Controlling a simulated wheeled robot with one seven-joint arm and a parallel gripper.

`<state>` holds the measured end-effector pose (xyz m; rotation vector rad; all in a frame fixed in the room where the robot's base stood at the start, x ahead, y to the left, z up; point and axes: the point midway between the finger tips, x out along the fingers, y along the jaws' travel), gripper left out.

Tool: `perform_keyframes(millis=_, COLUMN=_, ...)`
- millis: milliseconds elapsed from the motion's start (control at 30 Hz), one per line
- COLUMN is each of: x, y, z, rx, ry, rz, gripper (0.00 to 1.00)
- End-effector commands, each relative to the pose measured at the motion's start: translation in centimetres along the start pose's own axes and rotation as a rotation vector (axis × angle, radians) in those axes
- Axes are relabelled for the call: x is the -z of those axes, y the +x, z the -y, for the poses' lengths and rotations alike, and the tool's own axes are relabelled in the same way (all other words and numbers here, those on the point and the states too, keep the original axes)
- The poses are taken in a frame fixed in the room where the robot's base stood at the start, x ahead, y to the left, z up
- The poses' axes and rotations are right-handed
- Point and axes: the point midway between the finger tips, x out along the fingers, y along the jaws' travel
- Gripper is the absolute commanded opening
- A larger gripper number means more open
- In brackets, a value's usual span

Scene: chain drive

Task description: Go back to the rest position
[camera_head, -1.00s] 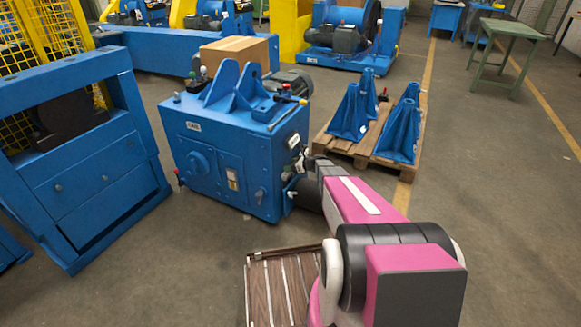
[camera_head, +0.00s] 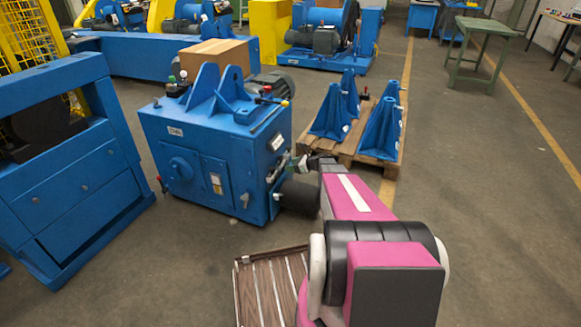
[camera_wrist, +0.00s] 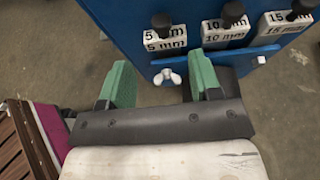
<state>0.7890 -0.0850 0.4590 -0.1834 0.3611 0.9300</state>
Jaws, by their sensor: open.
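My gripper (camera_wrist: 160,84) shows in the wrist view with its two green fingers spread apart and nothing between them. It is close to a blue panel (camera_wrist: 130,25) with black knobs and labels reading 5 mm, 10 mm and 15 mm. A silver wing nut (camera_wrist: 167,77) on the panel shows just past the gap between the fingers. In the head view my pink and black arm reaches forward to the right side of the blue machine (camera_head: 190,150).
A pallet (camera_head: 345,148) with blue brackets (camera_head: 380,130) stands beyond my arm. A cardboard box (camera_head: 215,54) sits behind the machine. A blue frame (camera_head: 70,180) stands at left. A green table (camera_head: 485,35) is at the back right.

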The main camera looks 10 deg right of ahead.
Motion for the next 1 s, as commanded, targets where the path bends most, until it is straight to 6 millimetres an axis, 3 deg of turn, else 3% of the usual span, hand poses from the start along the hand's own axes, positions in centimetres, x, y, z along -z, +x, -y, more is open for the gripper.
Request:
perform_keyframes(millis=167, x=-0.1, y=0.0, z=-0.2, rx=-0.002, ry=-0.007, rz=-0.003, gripper=0.58)
perform_keyframes(millis=267, x=-0.5, y=0.0, z=-1.6, rx=-0.025, ry=-0.065, rz=-0.031, gripper=0.58)
perform_keyframes(millis=367, x=-1.4, y=-0.2, z=-4.7, rx=-0.078, ry=-0.201, rz=-0.094, gripper=0.58)
perform_keyframes(millis=567, x=-3.1, y=-1.9, z=-13.4, rx=-0.289, ry=-0.659, rz=-0.283, gripper=0.58)
perform_keyframes(millis=800, x=-4.5, y=-6.9, z=-23.5, rx=-0.674, ry=-1.285, rz=-0.492, gripper=0.58)
perform_keyframes(millis=1000, x=-5.5, y=-12.0, z=-28.6, rx=-1.028, ry=-1.694, rz=-0.601, gripper=0.58)
